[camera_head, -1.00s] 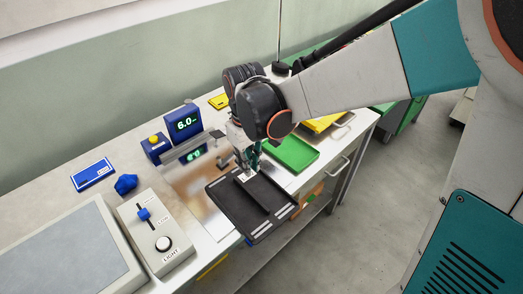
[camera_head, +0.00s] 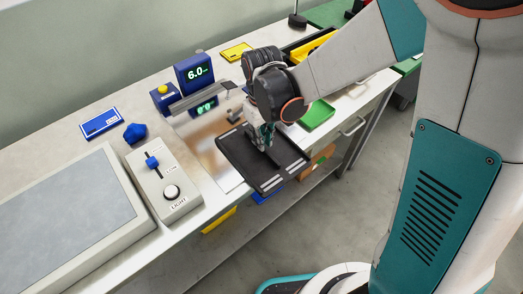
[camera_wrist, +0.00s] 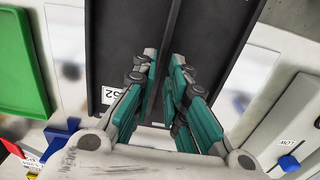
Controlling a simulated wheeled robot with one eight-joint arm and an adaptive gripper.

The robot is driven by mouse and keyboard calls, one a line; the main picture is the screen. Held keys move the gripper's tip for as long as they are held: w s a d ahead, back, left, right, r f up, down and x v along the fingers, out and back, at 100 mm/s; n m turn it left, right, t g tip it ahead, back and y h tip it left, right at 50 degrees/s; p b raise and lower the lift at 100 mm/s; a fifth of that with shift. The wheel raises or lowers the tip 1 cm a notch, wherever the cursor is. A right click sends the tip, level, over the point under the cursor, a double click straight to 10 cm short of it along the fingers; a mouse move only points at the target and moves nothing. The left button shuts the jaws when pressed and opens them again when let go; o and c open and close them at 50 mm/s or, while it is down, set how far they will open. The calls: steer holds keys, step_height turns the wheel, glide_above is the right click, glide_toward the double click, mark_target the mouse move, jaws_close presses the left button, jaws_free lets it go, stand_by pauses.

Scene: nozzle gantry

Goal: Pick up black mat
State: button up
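The black mat (camera_head: 238,155) is a dark rectangular piece with a raised strip along its middle and pale marks near its ends. In the head view it reaches out past the table's front edge. The wrist view shows it too (camera_wrist: 115,40), with a white label on it. My gripper (camera_head: 264,145) points down at the middle of the mat. In the wrist view its two teal fingers (camera_wrist: 165,60) are close together, one on each side of the raised strip. Whether they press on the strip cannot be told. My gripper hides part of the mat.
A green tray (camera_head: 318,114) lies to the right of the mat. A blue display box (camera_head: 194,72) reading 6.0 stands behind left. The light control box (camera_head: 164,182) is at the left. Blue and yellow things are below the tabletop.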

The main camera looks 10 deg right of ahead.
step_height(320, 180, down, 3)
steer(key=shift+f+b, duration=0.2)
steer(key=shift+b, duration=0.35)
steer(key=shift+r, duration=0.1)
jaws_close()
